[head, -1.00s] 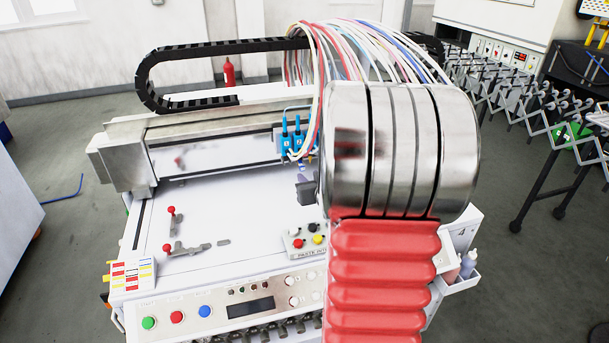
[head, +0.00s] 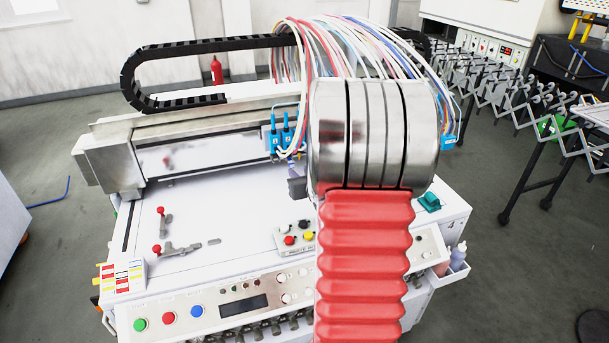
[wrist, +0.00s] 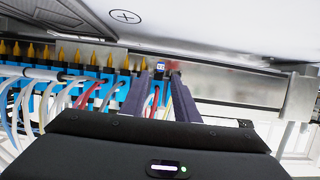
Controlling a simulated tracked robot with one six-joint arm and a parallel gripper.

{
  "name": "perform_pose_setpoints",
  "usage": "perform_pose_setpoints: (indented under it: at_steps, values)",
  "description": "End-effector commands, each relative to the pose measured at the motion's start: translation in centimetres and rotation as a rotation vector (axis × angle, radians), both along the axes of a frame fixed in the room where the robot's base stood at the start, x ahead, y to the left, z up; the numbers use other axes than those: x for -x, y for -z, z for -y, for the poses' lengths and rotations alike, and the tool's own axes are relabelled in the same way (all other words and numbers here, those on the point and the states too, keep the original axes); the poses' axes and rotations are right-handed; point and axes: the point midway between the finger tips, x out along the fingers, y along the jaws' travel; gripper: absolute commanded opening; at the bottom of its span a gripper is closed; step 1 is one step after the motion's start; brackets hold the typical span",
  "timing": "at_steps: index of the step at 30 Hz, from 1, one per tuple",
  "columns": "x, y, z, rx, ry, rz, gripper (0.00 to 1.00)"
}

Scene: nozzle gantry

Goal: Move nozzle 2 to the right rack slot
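Two blue nozzles with cables hang side by side on the gantry left of my arm in the head view: a left one (head: 273,141) and nozzle 2 (head: 287,139), whose small label is hard to read. Another blue nozzle (head: 448,141) shows right of my arm. My gripper (head: 297,186) is mostly hidden behind my arm; one dark finger shows below the nozzles. In the wrist view my gripper's (wrist: 161,76) two purple-grey fingers are apart, with a small blue-and-white labelled piece (wrist: 160,66) seen between their tips. I cannot tell whether they touch it. A row of blue nozzles with brass tips (wrist: 60,72) lies to the left.
The metal gantry rail (head: 210,135) spans the machine's back, with a black cable chain (head: 165,95) above. Red-knobbed clamps (head: 160,248) sit on the white bed. A button box (head: 292,238) stands near the front. A teal object (head: 429,202) lies at the right.

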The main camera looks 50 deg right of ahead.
Motion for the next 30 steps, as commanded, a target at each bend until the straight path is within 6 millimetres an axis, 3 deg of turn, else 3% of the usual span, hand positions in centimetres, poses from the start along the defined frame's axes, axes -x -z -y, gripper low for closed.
perform_pose_setpoints:
  at_steps: [21, 30]
  values:
    - [-5.0, 2.0, 2.8, 0.000, 0.000, 0.000, 0.28]
    - [-6.1, 2.4, 3.4, 0.001, 0.001, 0.001, 0.28]
